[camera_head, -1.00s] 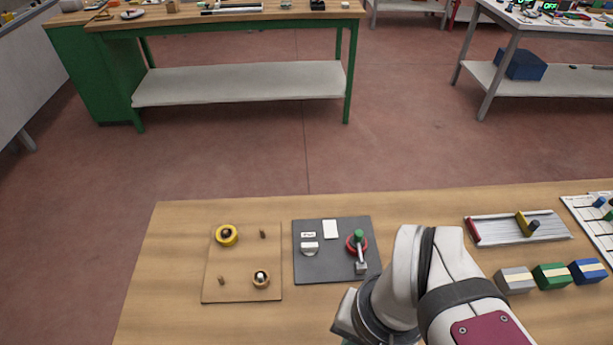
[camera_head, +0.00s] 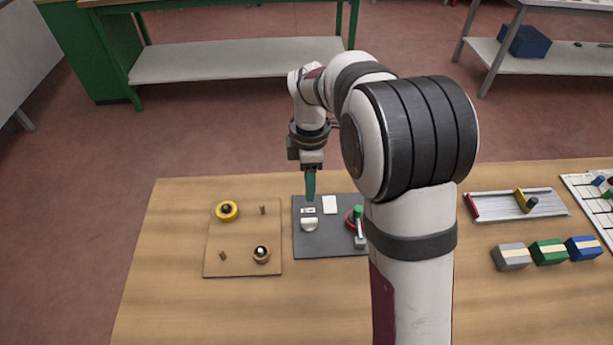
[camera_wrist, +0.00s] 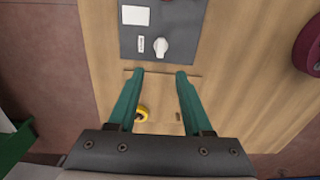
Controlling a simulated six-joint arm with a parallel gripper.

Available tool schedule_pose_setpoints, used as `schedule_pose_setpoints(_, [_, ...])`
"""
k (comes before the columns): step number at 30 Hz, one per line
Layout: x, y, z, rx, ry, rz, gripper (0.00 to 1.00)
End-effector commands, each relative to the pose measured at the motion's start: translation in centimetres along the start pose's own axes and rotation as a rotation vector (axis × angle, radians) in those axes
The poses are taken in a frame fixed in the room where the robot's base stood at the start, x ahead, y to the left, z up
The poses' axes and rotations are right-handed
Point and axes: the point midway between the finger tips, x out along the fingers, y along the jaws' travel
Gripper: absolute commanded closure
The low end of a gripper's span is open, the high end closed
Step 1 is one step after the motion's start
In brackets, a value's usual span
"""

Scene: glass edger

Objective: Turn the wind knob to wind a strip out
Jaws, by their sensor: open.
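My gripper (camera_head: 310,197) hangs above the far left part of the panel, fingers pointing down. In the wrist view its two green fingers (camera_wrist: 159,72) stand apart with nothing between them. A red round part with a green handle (camera_head: 357,214) on the panel's right is partly hidden by my arm. No strip can be made out.
A wooden board (camera_head: 236,265) with a yellow ring (camera_head: 227,211) and pegs lies left of the panel. Grey, green (camera_head: 549,252) and blue blocks and a metal tray (camera_head: 540,203) stand at the right. Bare table lies in front of the panel.

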Motion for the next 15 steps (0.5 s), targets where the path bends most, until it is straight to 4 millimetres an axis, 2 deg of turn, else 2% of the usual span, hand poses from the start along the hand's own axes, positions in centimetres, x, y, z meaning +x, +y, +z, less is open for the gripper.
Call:
schedule_pose_setpoints(9, [9.4, -0.3, 0.1, 0.005, 0.0, -0.006, 0.5])
schedule_pose_setpoints(15, [13.0, -0.2, 0.1, 0.006, 0.0, -0.002, 0.5])
